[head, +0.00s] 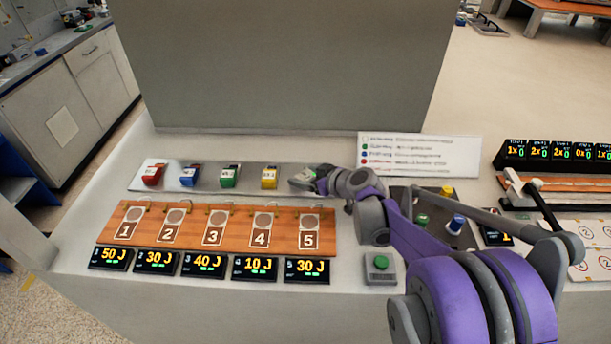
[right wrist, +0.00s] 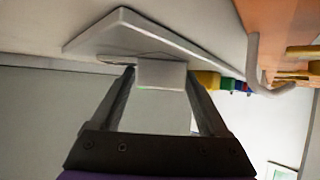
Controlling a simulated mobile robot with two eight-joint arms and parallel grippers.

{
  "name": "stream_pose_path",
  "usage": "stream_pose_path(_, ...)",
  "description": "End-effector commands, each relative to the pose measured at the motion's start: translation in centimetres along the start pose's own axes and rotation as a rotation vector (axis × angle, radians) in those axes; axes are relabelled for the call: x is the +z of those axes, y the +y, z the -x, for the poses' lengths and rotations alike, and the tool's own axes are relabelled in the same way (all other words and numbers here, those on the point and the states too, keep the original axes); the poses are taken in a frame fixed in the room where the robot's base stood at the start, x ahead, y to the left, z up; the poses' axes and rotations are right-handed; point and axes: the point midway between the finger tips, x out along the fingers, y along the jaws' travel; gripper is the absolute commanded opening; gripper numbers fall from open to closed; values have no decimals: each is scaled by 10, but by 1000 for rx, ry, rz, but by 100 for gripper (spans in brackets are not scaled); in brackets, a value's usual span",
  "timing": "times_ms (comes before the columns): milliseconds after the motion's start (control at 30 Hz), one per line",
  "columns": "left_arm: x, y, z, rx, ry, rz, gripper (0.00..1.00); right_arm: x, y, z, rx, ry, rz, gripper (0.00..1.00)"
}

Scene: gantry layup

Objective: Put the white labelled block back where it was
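The white block (right wrist: 161,74) shows in the right wrist view between my two fingertips, with a finger against each side. Its label cannot be read there. My right gripper (head: 304,180) is shut on it at the right end of the grey tray (head: 210,184), to the right of the yellow block (head: 269,177). The tray also shows in the right wrist view (right wrist: 165,40), right by the block; I cannot tell whether they touch. In the head view my gripper mostly hides the white block. My left gripper is not in view.
Red (head: 152,175), blue (head: 189,175) and green (head: 229,176) blocks stand along the tray. In front is an orange board (head: 190,232) with numbered stations, hooks and energy displays. A green button box (head: 380,268) and a panel of coloured knobs (head: 455,224) lie to the right.

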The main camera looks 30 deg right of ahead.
Motion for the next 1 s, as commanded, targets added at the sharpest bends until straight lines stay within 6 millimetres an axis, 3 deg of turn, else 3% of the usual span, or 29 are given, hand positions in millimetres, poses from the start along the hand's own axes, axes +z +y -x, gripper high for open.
stream_pose_path(467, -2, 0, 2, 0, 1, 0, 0, -3, 0, 8, 2, 0, -1, 92)
stream_pose_path(1000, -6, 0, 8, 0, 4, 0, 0, -3, 1, 110, 3, 0, -1, 92)
